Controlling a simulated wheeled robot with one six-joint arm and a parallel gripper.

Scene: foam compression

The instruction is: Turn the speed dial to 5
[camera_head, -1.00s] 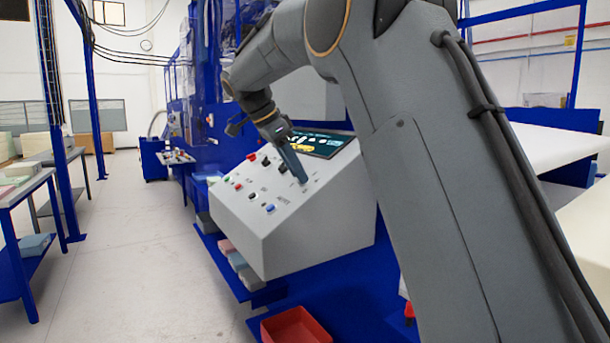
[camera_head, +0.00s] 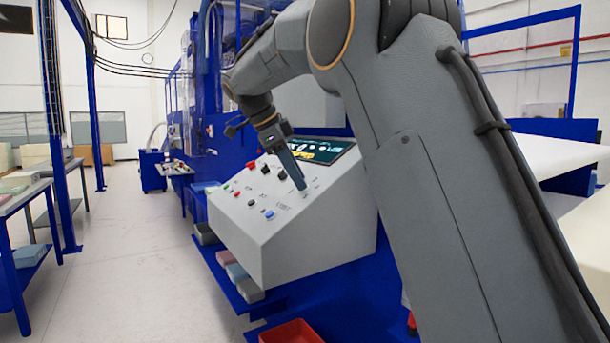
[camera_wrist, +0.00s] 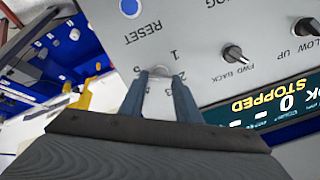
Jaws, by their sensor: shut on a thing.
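The sloped white control panel (camera_head: 265,235) stands ahead of me, with several knobs and buttons on its face. My gripper (camera_head: 302,187) reaches down to the right part of that face. In the wrist view my gripper (camera_wrist: 160,82) is shut on the speed dial (camera_wrist: 160,71), a small rounded grey knob largely hidden between the fingers. The printed numbers 1 and 2 are legible to the right of the dial, and other marks lie partly behind the fingers. I cannot tell which number the dial points to. The display (camera_wrist: 265,104) reads STOPPED and 0.
The blue RESET button (camera_wrist: 129,7) and the black FWD BACK knob (camera_wrist: 234,53) lie close to the dial. A red bin (camera_head: 291,333) sits low in front of the panel. A workbench (camera_head: 22,190) stands on the left, with clear floor between.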

